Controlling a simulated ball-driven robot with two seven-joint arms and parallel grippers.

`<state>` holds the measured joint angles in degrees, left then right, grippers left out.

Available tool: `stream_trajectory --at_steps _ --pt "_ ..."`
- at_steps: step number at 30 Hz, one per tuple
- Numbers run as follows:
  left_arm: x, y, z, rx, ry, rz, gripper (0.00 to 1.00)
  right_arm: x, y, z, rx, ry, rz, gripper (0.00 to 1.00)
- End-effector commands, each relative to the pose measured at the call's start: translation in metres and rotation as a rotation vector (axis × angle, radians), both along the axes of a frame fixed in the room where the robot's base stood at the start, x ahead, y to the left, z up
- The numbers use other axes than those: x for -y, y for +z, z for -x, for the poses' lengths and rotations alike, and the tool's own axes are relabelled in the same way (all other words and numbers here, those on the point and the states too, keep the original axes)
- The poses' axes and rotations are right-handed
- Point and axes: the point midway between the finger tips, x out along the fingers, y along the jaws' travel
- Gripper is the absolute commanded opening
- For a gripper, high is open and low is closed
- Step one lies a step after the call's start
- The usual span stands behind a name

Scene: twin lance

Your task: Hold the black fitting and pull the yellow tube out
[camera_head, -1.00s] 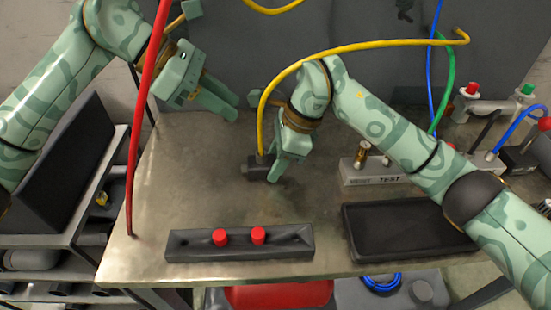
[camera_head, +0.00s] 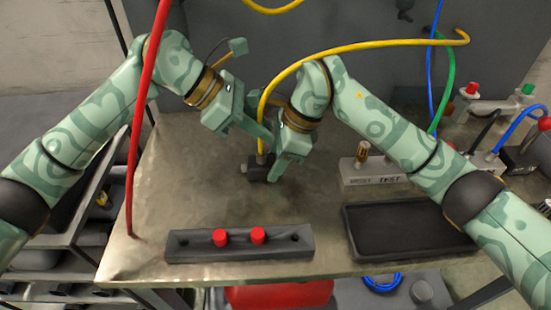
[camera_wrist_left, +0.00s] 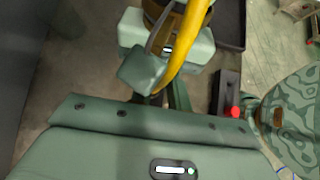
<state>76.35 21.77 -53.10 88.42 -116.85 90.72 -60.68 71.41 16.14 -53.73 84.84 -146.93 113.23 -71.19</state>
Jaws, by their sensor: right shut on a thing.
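The black fitting (camera_head: 255,168) sits low over the middle of the metal table, partly hidden by my right gripper (camera_head: 275,173), which is shut on it. The yellow tube (camera_head: 345,47) rises from the top of the fitting, arches up and runs to the right. My left gripper (camera_head: 264,138) is beside the tube just above the fitting, its fingers pointing down to the right. Whether they are around the tube is hidden. In the left wrist view the yellow tube (camera_wrist_left: 187,45) passes close in front of my left gripper, whose fingertips are not clear there.
A dark block with two red caps (camera_head: 240,243) lies at the table's front. A black tray (camera_head: 410,232) and a grey TEST block (camera_head: 375,176) are on the right. A red hose (camera_head: 138,120) hangs at the left. The table's left middle is clear.

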Motion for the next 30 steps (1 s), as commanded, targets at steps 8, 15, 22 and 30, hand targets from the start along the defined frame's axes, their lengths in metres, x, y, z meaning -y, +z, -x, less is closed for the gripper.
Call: stream_trajectory --at_steps 8,15,22,30 --pt "0.0 0.0 0.0 0.001 0.001 0.0 0.0 0.0 0.0 0.0 0.0 0.001 0.0 0.17" --pt "0.0 0.002 0.0 0.001 0.0 0.0 0.0 0.0 0.0 0.0 0.0 0.0 0.0 0.17" --pt "0.0 0.007 0.0 0.002 -0.001 0.002 0.0 0.0 0.0 0.0 -0.001 0.0 0.0 0.17" --pt "0.001 0.014 0.0 0.005 -0.002 0.004 0.0 0.0 -0.002 0.001 -0.003 0.0 0.003 0.17"
